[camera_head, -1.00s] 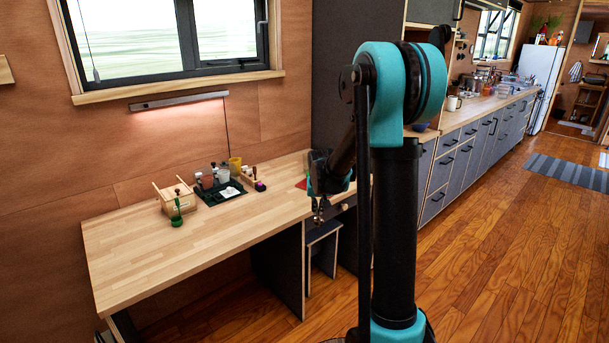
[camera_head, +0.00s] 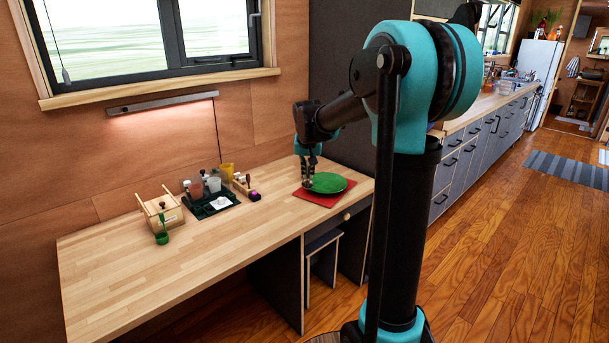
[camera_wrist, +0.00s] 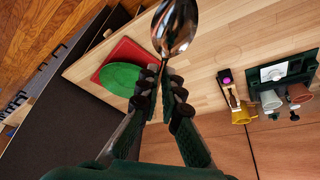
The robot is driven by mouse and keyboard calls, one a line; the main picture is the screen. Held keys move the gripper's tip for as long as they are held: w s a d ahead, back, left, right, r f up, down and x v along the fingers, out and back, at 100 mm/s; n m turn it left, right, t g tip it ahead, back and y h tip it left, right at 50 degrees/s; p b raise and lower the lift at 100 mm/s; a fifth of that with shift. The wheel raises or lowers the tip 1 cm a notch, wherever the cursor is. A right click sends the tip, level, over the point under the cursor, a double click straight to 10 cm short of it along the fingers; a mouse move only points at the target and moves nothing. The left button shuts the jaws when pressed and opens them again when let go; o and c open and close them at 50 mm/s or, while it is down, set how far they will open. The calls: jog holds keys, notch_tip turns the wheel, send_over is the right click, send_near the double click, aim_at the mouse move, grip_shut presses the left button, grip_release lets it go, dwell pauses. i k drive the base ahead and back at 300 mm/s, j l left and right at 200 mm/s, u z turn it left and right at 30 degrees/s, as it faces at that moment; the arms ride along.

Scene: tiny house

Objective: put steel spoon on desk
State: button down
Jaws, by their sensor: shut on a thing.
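The steel spoon (camera_wrist: 175,28) shows in the wrist view with its shiny bowl pointing away from me, beyond the fingertips. My gripper (camera_wrist: 168,78) is shut on it; the handle is mostly hidden between the fingers. In the head view my gripper (camera_head: 308,180) is over the right part of the wooden desk (camera_head: 200,255), beside a green plate.
A green plate (camera_head: 327,182) lies on a red mat (camera_head: 316,199) close to my gripper. A wooden box (camera_head: 160,208), a green stamp-like item (camera_head: 162,238) and a dark tray with cups (camera_head: 212,204) stand further left. The desk's left and front are bare.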

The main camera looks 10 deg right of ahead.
aim_at(298, 181)
jog(key=i, duration=1.1)
